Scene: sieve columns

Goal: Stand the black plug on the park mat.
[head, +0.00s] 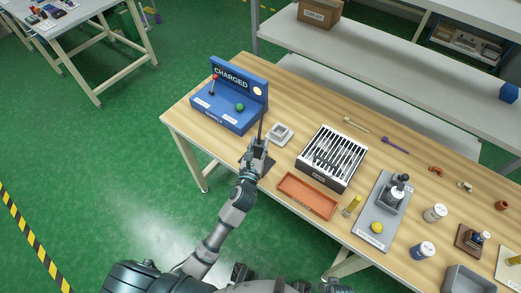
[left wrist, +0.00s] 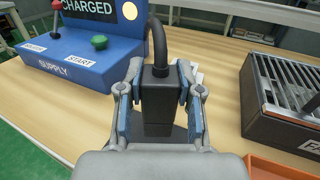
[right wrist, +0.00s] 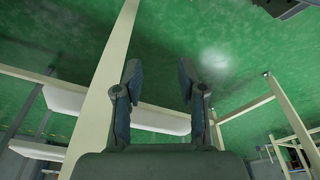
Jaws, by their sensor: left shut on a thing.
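The black plug (left wrist: 156,95) is upright between the fingers of my left gripper (left wrist: 158,105), which is shut on it. A black cable (left wrist: 185,45) rises from its top and bends left toward the blue supply box. In the head view my left gripper (head: 257,153) is over the near edge of the wooden table. A dark flat patch, seemingly the park mat (head: 264,171), lies under the gripper, mostly hidden by it. I cannot tell whether the plug's foot touches it. My right gripper (right wrist: 158,90) is open and empty, over green floor.
The blue supply box (head: 229,97) reads CHARGED, with a red lever and green button. A small white tray (head: 281,134), a slotted sieve box (head: 331,158) and an orange tray (head: 307,195) stand to the right. A grey fixture (head: 371,234) and jars are farther right.

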